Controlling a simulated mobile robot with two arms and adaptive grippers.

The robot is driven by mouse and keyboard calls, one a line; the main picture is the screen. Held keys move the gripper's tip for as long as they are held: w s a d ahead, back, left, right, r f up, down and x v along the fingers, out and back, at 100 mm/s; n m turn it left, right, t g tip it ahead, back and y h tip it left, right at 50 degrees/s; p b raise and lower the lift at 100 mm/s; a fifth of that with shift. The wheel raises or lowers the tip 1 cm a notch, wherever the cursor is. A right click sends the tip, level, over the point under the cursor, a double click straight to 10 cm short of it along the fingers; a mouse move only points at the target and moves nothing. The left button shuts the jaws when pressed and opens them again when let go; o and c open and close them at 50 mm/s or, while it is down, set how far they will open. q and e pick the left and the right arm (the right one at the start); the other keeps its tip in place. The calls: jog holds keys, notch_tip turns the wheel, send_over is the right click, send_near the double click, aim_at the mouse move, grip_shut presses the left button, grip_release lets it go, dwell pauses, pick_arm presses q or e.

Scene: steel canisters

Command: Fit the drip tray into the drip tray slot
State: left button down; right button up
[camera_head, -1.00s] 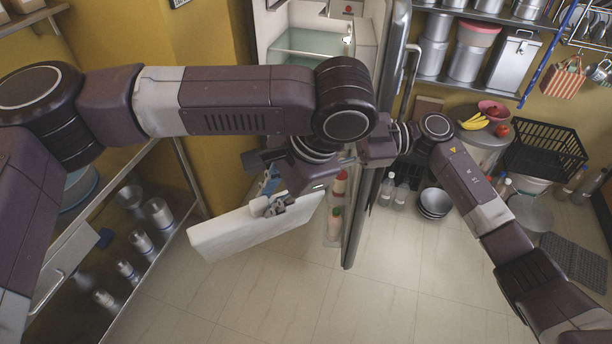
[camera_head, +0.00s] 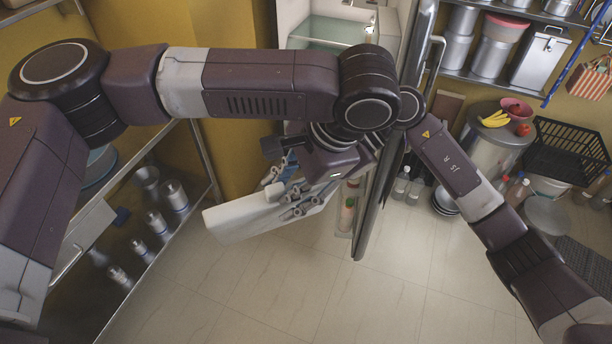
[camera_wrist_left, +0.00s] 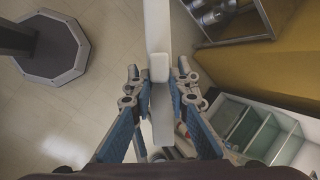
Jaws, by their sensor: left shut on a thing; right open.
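My left gripper (camera_head: 292,200) is shut on a long white slab, the drip tray (camera_head: 240,219), and holds it above the floor. In the left wrist view my left gripper's blue-padded fingers (camera_wrist_left: 160,88) clamp the white tray (camera_wrist_left: 158,28) from both sides, and it runs up out of the picture. An open fridge (camera_head: 325,32) with glass shelves stands beyond my left arm; it also shows in the left wrist view (camera_wrist_left: 240,128). I cannot make out the drip tray slot. My right gripper is hidden behind my left wrist.
The open fridge door (camera_head: 385,150) stands edge-on just right of my left gripper, with bottles inside. A metal rack (camera_head: 150,245) with several canisters is at left. A black crate (camera_head: 565,150) and a steel bin (camera_head: 490,140) stand right. The tiled floor ahead is clear.

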aim_at(273, 202)
jog(key=shift+x, duration=1.55)
grip_shut()
jog(key=shift+w+r, duration=0.1)
pick_arm(q)
jog(key=c, duration=1.8)
grip_release()
jog(key=shift+s+f, duration=0.1)
jog(key=shift+o, duration=0.2)
pick_arm(e)
jog(key=shift+w, duration=0.1)
pick_arm(q)
jog(key=shift+d, duration=0.1)
